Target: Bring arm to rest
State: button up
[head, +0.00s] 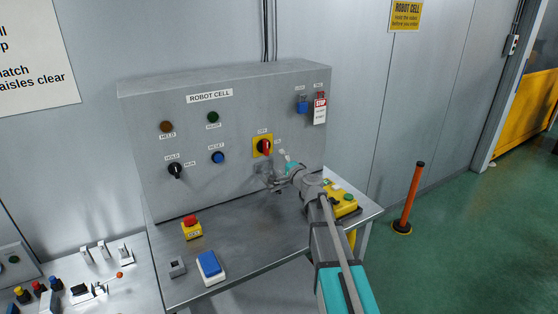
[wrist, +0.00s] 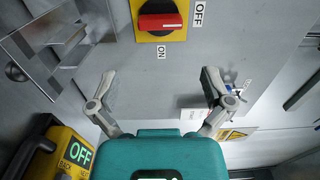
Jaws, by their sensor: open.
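My gripper (wrist: 158,95) is open and empty in the wrist view, its two fingers spread wide apart. It also shows in the head view (head: 273,178), small and partly blurred against the panel's lower front. A red rotary switch (wrist: 160,22) on a yellow plate lies just beyond the fingertips in the wrist view, with the labels OFF and ON beside it. The same switch (head: 264,147) is on the grey ROBOT CELL panel (head: 140,130) in the head view. My arm reaches from the lower right over the table's right side.
A yellow box (head: 346,206) with buttons stands at the table's right, close to my arm. A red stop button (head: 191,227), a blue rocker (head: 209,265) and a small grey block (head: 177,267) are on the table's left. An orange post (head: 412,195) stands on the floor to the right.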

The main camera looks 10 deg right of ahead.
dwell(0.3)
jog(key=s+a+f+n+g+y, duration=0.1)
jog(key=s+a+f+n+g, duration=0.4)
jog(key=s, duration=0.3)
jog(key=s+a+f+n+g+y, duration=0.1)
jog(key=s+a+f+n+g, duration=0.35)
jog(key=s+f+n, duration=0.2)
jog(key=s+f+g+h, duration=0.1)
jog(key=s, duration=0.2)
jog(key=s+f+n+g+h, duration=0.1)
jog(key=s+f+g, duration=0.1)
jog(key=s, duration=0.2)
jog(key=s+d+f+g+h, duration=0.1)
jog(key=s+f, duration=0.1)
jog(key=s, duration=0.1)
jog(key=shift+s+n, duration=0.35)
jog(key=s+d+f+n+g+h, duration=0.1)
jog(key=s+d+f+g+h, duration=0.1)
jog(key=s, duration=0.7)
jog(key=d+g+h, duration=0.1)
jog(key=d+h, duration=0.1)
jog(key=d, duration=0.1)
jog(key=shift+g+h, duration=0.3)
jog(key=shift+g, duration=0.05)
